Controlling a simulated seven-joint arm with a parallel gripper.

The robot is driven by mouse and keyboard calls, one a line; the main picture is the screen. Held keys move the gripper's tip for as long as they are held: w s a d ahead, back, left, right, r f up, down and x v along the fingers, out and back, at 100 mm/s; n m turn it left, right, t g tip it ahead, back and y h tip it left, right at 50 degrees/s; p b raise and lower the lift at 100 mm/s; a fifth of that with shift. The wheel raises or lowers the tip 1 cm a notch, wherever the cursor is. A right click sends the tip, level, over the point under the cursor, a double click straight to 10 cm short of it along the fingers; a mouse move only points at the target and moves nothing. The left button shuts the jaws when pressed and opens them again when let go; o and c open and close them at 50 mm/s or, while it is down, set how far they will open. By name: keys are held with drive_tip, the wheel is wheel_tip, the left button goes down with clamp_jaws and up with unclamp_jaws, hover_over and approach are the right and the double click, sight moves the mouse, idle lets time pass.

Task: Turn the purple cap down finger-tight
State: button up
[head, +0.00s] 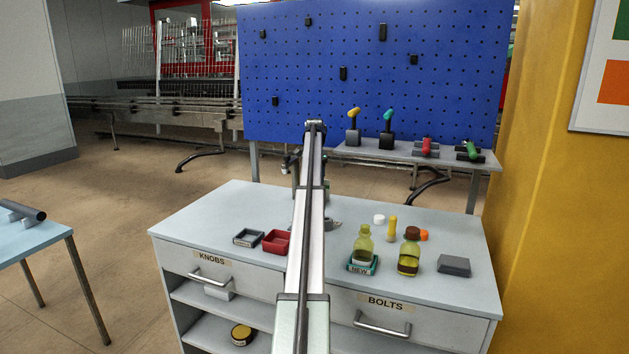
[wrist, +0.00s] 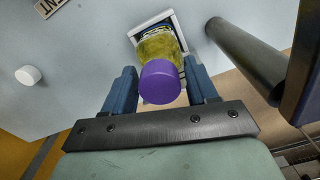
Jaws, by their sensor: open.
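The purple cap (wrist: 160,82) sits on top of a yellow-green bottle (wrist: 158,46) in the wrist view. The bottle stands in a pale square holder (wrist: 172,17). My gripper (wrist: 162,80) is open, with one blue finger on each side of the cap. Gaps seem to show between the fingers and the cap, and I cannot tell how far the cap is screwed down. In the head view my arm covers the middle of the bench, and the purple cap is not visible there.
On the bench (head: 215,215) are a dark tray (head: 248,237), a red tray (head: 276,243), a green-yellow bottle (head: 363,243), a brown-capped bottle (head: 410,252) and a grey block (head: 454,265). A dark cylinder (wrist: 247,60) lies right of the bottle in the wrist view.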

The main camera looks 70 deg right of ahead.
drive_tip(key=shift+n, duration=0.8)
drive_tip(key=shift+n, duration=0.8)
drive_tip(key=shift+c, duration=0.3)
drive_tip(key=c, duration=0.6)
drive_tip(key=shift+m, duration=0.9)
